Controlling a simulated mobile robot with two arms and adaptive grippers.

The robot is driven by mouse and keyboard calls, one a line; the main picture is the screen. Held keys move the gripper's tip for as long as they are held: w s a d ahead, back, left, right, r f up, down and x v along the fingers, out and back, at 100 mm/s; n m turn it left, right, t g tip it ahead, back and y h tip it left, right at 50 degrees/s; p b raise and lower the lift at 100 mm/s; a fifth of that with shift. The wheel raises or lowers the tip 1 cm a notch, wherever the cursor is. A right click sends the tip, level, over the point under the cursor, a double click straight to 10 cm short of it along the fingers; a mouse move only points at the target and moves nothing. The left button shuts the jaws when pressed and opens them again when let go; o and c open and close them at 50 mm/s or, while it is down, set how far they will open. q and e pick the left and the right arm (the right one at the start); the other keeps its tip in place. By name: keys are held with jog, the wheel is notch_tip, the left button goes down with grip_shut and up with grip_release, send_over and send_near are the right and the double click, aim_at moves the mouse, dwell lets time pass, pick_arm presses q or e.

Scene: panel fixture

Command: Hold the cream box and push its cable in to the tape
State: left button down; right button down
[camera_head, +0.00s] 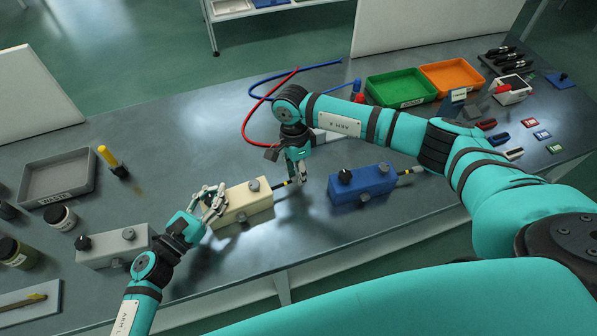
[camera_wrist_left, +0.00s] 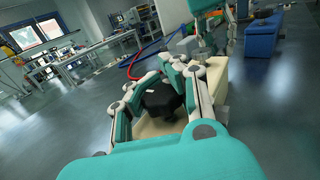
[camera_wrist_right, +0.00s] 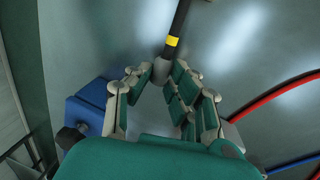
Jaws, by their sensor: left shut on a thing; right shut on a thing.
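The cream box (camera_head: 248,207) lies on the grey bench, with a black cable coming from its right end. A yellow tape band (camera_head: 288,183) is on the cable, outside the box; it also shows in the right wrist view (camera_wrist_right: 172,41), with black cable on its far side. My left gripper (camera_head: 213,201) is shut on the box's left end, its fingers around a black knob (camera_wrist_left: 160,100). My right gripper (camera_head: 298,177) is shut on the cable's grey end (camera_wrist_right: 160,70), just beyond the tape. The cable's entry into the box is not clear.
A blue box (camera_head: 362,184) with its own cable lies close to the right, and a grey box (camera_head: 112,246) to the left. Red and blue cables (camera_head: 250,115) curve behind my right gripper. Green (camera_head: 402,88) and orange (camera_head: 452,77) trays stand at the back.

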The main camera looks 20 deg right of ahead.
aim_at(284, 183)
jog(key=a, duration=0.4)
jog(key=shift+s+a, duration=0.1)
jog(key=shift+s, duration=0.05)
jog(key=c, duration=1.2)
grip_release()
notch_tip(284, 183, up, 12)
jog(key=w, duration=0.2)
